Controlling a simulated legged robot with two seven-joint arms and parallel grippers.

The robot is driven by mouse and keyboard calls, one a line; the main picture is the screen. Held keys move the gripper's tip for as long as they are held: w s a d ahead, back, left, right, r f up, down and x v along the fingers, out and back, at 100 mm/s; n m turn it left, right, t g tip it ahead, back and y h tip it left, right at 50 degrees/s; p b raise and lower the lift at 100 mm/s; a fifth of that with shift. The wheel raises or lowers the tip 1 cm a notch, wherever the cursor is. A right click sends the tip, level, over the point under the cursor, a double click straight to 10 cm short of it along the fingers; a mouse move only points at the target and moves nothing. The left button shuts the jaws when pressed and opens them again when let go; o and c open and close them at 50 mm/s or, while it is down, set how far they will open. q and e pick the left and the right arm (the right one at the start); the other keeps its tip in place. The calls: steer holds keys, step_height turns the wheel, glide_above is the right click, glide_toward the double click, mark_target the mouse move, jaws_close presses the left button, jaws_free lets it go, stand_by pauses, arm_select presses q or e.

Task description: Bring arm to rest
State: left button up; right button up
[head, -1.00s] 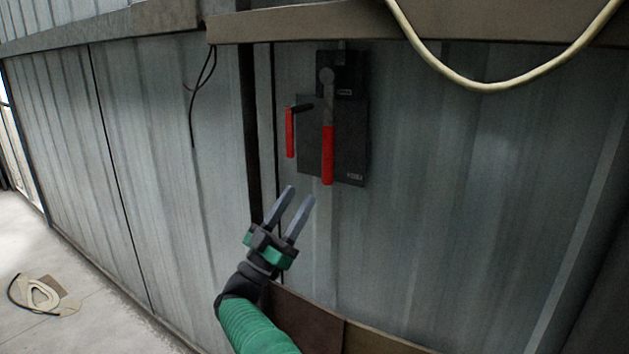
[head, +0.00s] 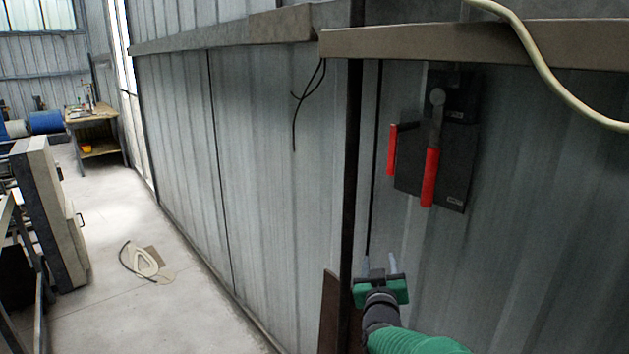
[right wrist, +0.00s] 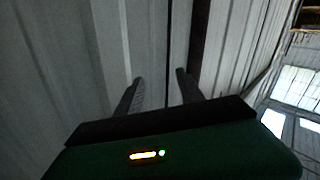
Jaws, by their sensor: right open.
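My right gripper (head: 379,265) is at the lower middle of the head view, in front of the corrugated metal wall. It is open and empty, below and left of a dark wall box (head: 455,165) with red handles. The longer red handle (head: 430,178) hangs down on the front of the box; a shorter red handle (head: 392,150) hangs at its left side. In the right wrist view the two fingers (right wrist: 160,92) stand apart with only wall panels between and beyond them. My left gripper is not in view.
A beige ledge (head: 430,43) runs along the wall above the box, with a pale cable (head: 545,70) hanging over it. A brown board (head: 329,315) stands beside my right gripper. A workbench (head: 92,117) stands far left. The floor has a coiled item (head: 145,262) on it.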

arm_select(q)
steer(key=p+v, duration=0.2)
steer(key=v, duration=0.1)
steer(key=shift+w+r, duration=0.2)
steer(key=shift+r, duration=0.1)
arm_select(e)
steer(key=s+f+g+y, duration=0.1)
steer(key=s+f+g, duration=0.4)
steer(key=s, duration=0.7)
steer(key=s+d+f+g+y, duration=0.1)
steer(key=s+f+g, duration=0.3)
steer(key=s+f, duration=0.4)
steer(key=s+d+f+g+y, duration=0.1)
steer(key=s+f+g, duration=0.4)
steer(key=s, duration=1.3)
steer(key=shift+f+m+g, duration=0.3)
steer(key=shift+f, duration=0.55)
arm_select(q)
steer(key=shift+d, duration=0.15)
arm_select(e)
steer(key=shift+d, duration=0.15)
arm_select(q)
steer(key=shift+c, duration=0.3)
